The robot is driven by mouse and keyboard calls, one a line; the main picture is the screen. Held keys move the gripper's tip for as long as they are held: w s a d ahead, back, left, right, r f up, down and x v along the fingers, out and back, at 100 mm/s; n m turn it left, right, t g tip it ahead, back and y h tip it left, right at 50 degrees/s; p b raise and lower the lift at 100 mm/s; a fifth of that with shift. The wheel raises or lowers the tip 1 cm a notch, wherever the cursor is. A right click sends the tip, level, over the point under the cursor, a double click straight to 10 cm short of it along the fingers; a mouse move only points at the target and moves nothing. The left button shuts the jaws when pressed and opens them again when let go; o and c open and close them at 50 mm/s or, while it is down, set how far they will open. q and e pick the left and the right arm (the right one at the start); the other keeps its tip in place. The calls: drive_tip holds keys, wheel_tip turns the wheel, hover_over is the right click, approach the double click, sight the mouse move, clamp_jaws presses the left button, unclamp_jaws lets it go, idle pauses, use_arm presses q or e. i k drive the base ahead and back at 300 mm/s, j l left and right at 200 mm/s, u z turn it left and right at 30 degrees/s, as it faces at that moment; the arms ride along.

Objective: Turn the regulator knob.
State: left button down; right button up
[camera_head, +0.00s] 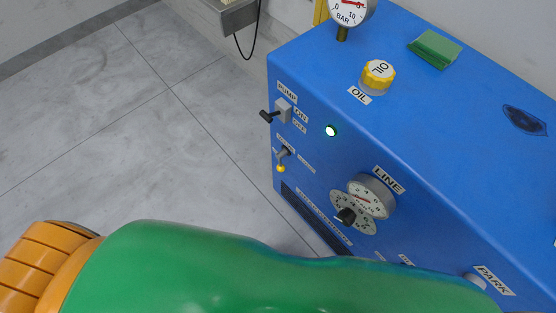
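A small black regulator knob (346,216) sits on the front face of the blue machine (430,150). A pale numbered dial plate (364,226) lies behind it. A round gauge (371,196) labelled LINE is just above the knob. A large green and orange arm link of mine crosses the bottom of the view, below the knob, and hides the lower part of the machine. Neither of my grippers shows, so no contact with the knob can be seen.
The front face also carries a PUMP switch (283,109), a lit green lamp (331,130) and a yellow-tipped lever (282,160). On top are a yellow OIL cap (378,74), a BAR gauge (350,10) and a green block (434,48). The grey floor (120,130) at left is clear.

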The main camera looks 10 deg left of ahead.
sight(346, 217)
drive_tip(key=z, duration=1.4)
drive_tip(key=k+j+u, duration=0.15)
drive_tip(key=k+j, duration=0.15)
